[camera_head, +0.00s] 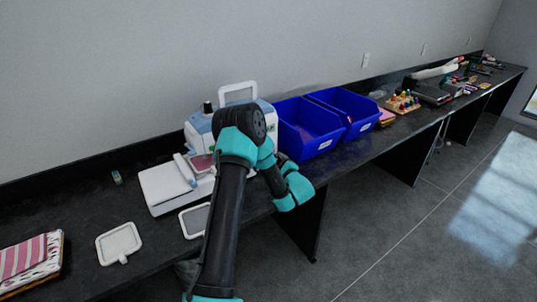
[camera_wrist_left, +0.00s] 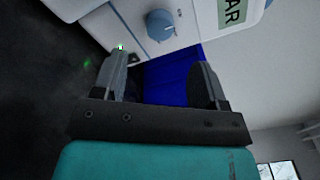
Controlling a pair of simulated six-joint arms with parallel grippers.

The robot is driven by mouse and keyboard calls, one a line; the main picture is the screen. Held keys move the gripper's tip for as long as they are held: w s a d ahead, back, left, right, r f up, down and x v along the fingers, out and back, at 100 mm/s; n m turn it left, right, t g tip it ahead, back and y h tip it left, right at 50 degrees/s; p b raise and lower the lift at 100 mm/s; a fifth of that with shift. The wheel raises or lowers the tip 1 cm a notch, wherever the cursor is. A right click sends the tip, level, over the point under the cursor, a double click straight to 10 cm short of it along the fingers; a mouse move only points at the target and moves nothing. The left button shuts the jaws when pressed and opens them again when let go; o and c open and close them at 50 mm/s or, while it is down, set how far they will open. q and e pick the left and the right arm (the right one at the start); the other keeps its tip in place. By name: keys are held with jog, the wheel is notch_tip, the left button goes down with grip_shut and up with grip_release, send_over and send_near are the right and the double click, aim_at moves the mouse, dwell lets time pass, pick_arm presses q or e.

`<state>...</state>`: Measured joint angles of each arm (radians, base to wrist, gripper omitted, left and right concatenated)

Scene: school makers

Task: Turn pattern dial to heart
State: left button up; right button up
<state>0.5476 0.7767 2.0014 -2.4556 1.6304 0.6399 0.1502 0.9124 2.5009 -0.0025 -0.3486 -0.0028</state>
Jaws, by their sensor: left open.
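A white and light-blue sewing machine (camera_head: 165,190) stands on the dark bench, partly hidden behind my arm in the head view. In the left wrist view, a round blue dial (camera_wrist_left: 160,25) sits on the machine's white panel (camera_wrist_left: 128,14). Its marks are too small to read. My left gripper (camera_wrist_left: 161,68) is open and empty, its fingers apart below the dial in the picture and not visibly touching it. In the head view the dial and the left fingertips are hidden. The right gripper is not in view.
Two blue bins (camera_head: 312,128) stand right of the machine; blue also shows between my fingers (camera_wrist_left: 170,75). White hoops (camera_head: 118,243) and folded fabric (camera_head: 30,262) lie at the left. A pale green label (camera_wrist_left: 236,12) with partly visible letters is near the dial.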

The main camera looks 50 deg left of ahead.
pick_arm(q)
jog(key=x, duration=0.8)
jog(key=shift+a, duration=0.1)
jog(key=shift+c, duration=0.3)
jog(key=c, duration=0.9)
jog(key=shift+o, duration=0.2)
jog(key=shift+m, duration=0.3)
jog(key=m, duration=0.5)
jog(key=m+g+h, duration=0.1)
jog(key=m, duration=0.4)
jog(key=shift+w+r+g, duration=0.1)
jog(key=shift+w+g, duration=0.05)
jog(key=shift+g, duration=0.15)
jog(key=shift+m, duration=0.3)
